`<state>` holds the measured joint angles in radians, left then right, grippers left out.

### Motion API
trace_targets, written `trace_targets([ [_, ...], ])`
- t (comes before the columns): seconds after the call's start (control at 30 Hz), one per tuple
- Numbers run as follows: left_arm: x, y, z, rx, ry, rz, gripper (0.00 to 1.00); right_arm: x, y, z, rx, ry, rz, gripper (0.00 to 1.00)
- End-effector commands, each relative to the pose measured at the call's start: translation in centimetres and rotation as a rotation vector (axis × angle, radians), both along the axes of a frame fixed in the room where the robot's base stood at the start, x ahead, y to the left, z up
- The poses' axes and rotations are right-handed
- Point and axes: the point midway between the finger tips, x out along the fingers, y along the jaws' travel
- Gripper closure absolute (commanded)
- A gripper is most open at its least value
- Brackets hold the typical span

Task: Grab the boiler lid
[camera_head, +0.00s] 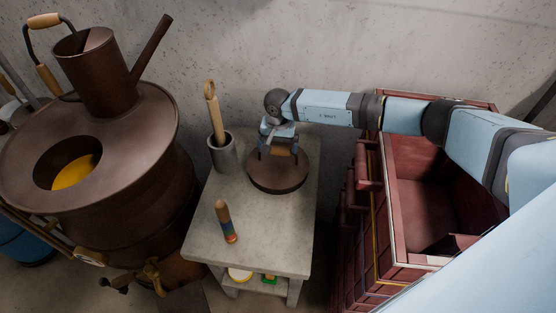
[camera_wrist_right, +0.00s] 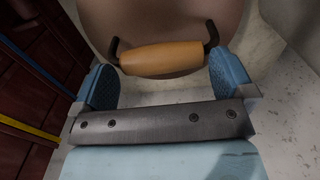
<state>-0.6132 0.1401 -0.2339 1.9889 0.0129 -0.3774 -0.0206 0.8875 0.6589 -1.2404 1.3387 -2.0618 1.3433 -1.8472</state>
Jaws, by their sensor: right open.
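The boiler lid (camera_head: 277,181) is a round brown disc lying on the grey stand, with a wooden handle on top. In the right wrist view the lid (camera_wrist_right: 155,20) fills the top, and its orange-brown handle (camera_wrist_right: 162,58) on dark brackets runs across between the fingertips. My right gripper (camera_head: 279,146) points down over the lid; in the wrist view the gripper (camera_wrist_right: 163,80) is open, with blue pads apart at either end of the handle. Contact with the handle cannot be told. The brown boiler (camera_head: 150,115) stands at left, its round opening showing yellow inside. My left gripper is not in view.
On the grey stand (camera_head: 215,253) are a grey cup (camera_head: 222,154) with a wooden-handled tool and a small striped wooden-topped item (camera_head: 226,222). A red open chest (camera_head: 383,215) stands right, under my right arm. The concrete wall is close behind the stand.

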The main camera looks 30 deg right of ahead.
Motion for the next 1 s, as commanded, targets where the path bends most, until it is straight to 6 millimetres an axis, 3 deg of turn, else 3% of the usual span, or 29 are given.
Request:
trace_targets([
  [0.27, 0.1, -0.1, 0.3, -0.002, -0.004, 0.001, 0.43, 0.0, 0.0, -0.4, -0.001, -0.001, 0.000, 0.02],
  [0.5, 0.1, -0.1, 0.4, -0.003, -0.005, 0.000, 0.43, 0.0, 0.0, -0.3, -0.001, -0.001, 0.000, 0.57],
  [0.83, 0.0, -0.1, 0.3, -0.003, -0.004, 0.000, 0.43, 0.1, 0.0, 0.0, 0.000, -0.003, 0.000, 0.58],
  [1.0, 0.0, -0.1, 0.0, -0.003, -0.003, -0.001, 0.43, 0.1, 0.0, 1.3, 0.000, -0.003, 0.001, 0.58],
])
